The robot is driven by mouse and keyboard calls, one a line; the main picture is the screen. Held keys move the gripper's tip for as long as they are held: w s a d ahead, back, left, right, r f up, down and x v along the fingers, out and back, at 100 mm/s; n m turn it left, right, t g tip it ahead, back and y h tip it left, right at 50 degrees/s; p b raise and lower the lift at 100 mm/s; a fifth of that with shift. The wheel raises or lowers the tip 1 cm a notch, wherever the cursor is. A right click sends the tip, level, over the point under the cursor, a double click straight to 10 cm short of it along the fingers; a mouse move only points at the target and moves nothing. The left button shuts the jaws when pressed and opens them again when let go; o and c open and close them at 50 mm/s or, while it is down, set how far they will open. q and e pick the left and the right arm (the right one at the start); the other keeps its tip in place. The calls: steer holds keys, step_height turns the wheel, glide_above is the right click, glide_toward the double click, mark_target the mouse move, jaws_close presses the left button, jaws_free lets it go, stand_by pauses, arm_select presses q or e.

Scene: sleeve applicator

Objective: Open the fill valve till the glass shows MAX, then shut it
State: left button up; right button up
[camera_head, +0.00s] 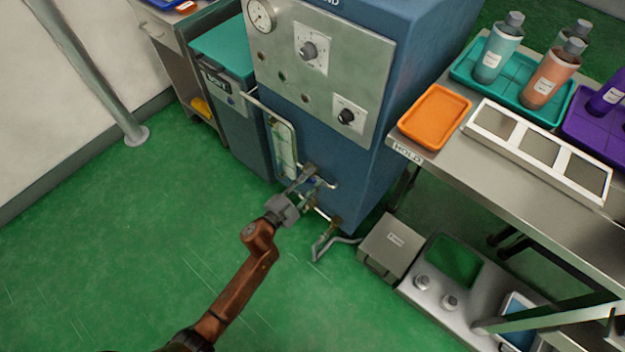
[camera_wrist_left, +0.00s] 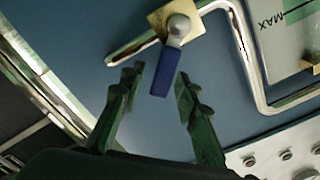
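The blue machine (camera_head: 350,160) carries an upright sight glass (camera_head: 283,148) in a metal guard low on its front. In the left wrist view, part of the glass (camera_wrist_left: 285,45) shows with the word MAX; I cannot tell the liquid level. The fill valve has a brass body (camera_wrist_left: 182,22) on a pipe and a blue lever handle (camera_wrist_left: 164,72). My left gripper (camera_head: 307,180) is at the valve, below the glass. In the left wrist view its fingers (camera_wrist_left: 158,79) are open, one on each side of the lever, with gaps visible. My right gripper is out of view.
A second valve and bent pipe (camera_head: 333,235) sit low to the right of my left gripper. A grey box (camera_head: 390,245) stands on the floor beside them. A steel bench (camera_head: 500,190) with an orange tray (camera_head: 435,115) is at right. Green floor is clear at left.

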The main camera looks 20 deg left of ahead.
arm_select(q)
steer(key=v, duration=1.2)
stand_by(6.8)
